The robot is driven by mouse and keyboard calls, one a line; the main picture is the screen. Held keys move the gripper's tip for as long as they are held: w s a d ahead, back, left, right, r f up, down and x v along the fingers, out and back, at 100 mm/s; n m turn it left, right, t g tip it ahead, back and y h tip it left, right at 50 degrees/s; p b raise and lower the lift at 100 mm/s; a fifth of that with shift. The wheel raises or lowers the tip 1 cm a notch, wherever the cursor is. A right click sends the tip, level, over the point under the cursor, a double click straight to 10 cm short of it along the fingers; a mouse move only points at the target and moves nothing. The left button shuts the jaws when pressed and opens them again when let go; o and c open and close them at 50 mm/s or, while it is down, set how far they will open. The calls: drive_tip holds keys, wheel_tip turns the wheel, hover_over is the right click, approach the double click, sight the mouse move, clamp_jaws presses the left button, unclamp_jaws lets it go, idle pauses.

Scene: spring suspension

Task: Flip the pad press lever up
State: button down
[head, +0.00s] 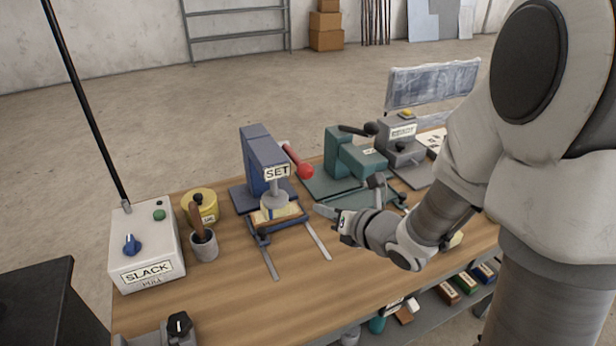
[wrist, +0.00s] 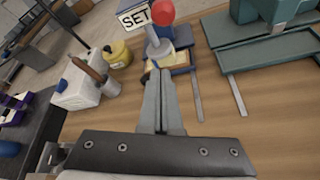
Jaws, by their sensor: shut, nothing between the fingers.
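A blue press (head: 258,165) marked SET stands at the middle of the bench, with a round pad (head: 273,200) under its head. Its lever with a red ball knob (head: 304,171) slopes down to the right; the knob also shows in the wrist view (wrist: 160,12). To the right stands a teal press (head: 350,158) with a black-knobbed lever (head: 356,130) lying nearly level. I cannot read which one is the pad press. My gripper (head: 318,210) is shut and empty, in front of and between the two presses. In the wrist view its closed fingers (wrist: 159,75) point toward the blue press.
A white SLACK box (head: 147,250), a yellow tin (head: 202,203) and a grey cup (head: 204,246) with a wooden handle stand at the left. Two metal rails (head: 270,262) run forward from the blue press. A grey machine (head: 400,140) stands behind right.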

drive_tip(key=w+a+p, duration=0.1)
drive_tip(key=w+a, duration=0.2)
drive_tip(key=w, duration=0.5)
drive_tip(key=shift+w+a+f+p, duration=0.2)
drive_tip(key=shift+w+p, duration=0.1)
drive_tip(key=shift+w, duration=0.1)
drive_tip(key=shift+r, duration=0.15)
idle(0.4)
